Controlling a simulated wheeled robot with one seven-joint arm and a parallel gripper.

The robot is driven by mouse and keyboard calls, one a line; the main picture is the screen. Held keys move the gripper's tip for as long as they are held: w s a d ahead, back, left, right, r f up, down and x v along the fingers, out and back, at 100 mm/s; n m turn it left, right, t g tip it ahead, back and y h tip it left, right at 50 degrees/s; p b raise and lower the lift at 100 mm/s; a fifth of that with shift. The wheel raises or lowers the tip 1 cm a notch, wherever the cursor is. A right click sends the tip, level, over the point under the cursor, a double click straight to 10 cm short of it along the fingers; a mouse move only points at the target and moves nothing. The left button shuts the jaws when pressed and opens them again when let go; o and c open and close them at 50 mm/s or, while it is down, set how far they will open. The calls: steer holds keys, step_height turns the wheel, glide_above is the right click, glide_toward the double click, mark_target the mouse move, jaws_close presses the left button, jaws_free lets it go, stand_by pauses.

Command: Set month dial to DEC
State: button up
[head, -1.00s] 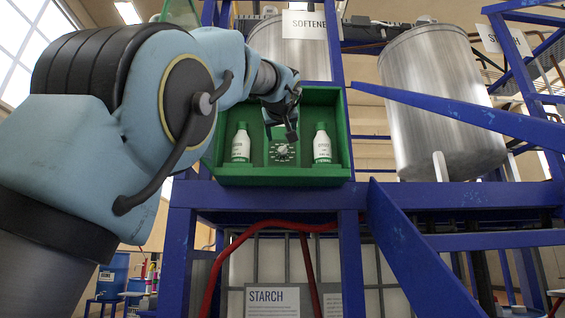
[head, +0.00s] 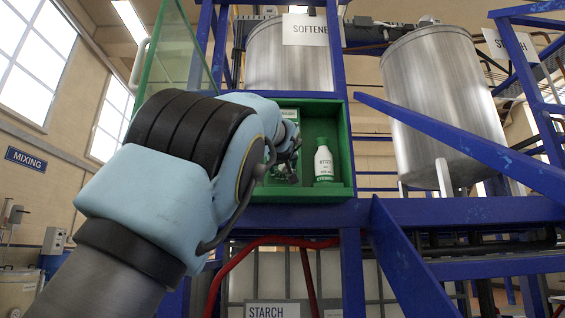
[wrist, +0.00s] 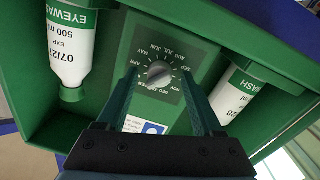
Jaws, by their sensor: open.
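I cannot tell clearly which month the knob points to. My gripper (wrist: 160,88) is open, with one finger on each side of the dial in the picture. Contact with the knob cannot be seen. In the head view my gripper (head: 290,172) is at the box, and the dial is hidden behind my arm.
One eyewash bottle (wrist: 72,42) stands left of the dial and another (wrist: 238,92) right of it, near the fingers. A transparent lid (head: 185,50) stands raised. Blue frame beams (head: 460,140) and steel tanks (head: 440,100) surround the box.

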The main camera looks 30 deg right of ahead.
jaws_close()
stand_by(0.6)
